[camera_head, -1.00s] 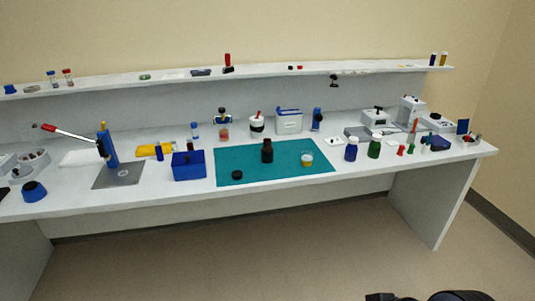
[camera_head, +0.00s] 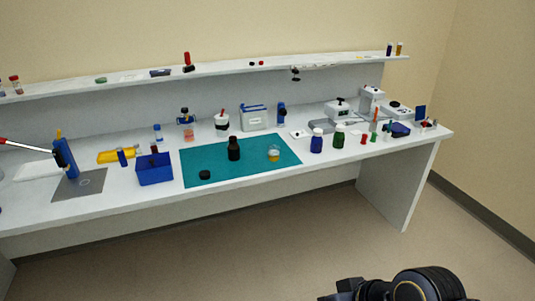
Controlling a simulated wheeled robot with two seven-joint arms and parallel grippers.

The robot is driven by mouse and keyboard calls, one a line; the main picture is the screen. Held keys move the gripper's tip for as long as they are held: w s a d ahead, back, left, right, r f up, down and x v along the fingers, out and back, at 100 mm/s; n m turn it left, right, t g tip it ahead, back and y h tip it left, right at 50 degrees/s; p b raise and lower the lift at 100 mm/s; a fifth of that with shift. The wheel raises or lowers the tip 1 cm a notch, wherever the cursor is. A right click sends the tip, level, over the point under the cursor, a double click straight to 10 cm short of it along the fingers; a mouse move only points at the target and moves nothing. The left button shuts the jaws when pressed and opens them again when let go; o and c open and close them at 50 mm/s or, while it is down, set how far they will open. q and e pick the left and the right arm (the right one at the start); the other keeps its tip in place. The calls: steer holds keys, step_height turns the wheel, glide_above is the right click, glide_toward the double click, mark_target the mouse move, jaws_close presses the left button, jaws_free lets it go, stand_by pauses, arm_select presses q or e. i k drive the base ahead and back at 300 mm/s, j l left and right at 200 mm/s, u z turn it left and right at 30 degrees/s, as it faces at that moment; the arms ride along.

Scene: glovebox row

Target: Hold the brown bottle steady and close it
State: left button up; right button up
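The brown bottle (camera_head: 234,149) stands upright on the teal mat (camera_head: 205,165), near its middle. It looks dark, almost black; whether its mouth is open is too small to tell. A black cap (camera_head: 204,175) lies on the mat to the front left of the bottle, apart from it. No gripper fingers show. A dark part of my own arm is at the bottom right, well away from the bench and the bottle.
A blue bin (camera_head: 155,170) stands left of the mat. A small beaker with yellow liquid (camera_head: 273,154) is on the mat's right part. Blue (camera_head: 316,141) and green (camera_head: 339,136) bottles stand right of the mat. The mat's front is mostly clear, and so is the floor (camera_head: 250,255) before the bench.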

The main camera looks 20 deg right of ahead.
mark_target(233, 149)
steer(key=u, duration=0.2)
steer(key=i+l+u, duration=0.1)
steer(key=l+u, duration=0.25)
steer(key=i+l+u, duration=0.1)
steer(key=u, duration=0.25)
steer(key=l+u, duration=0.55)
steer(key=l, duration=1.2)
steer(key=l+u, duration=0.2)
steer(key=l, duration=1.25)
steer(key=k, duration=0.05)
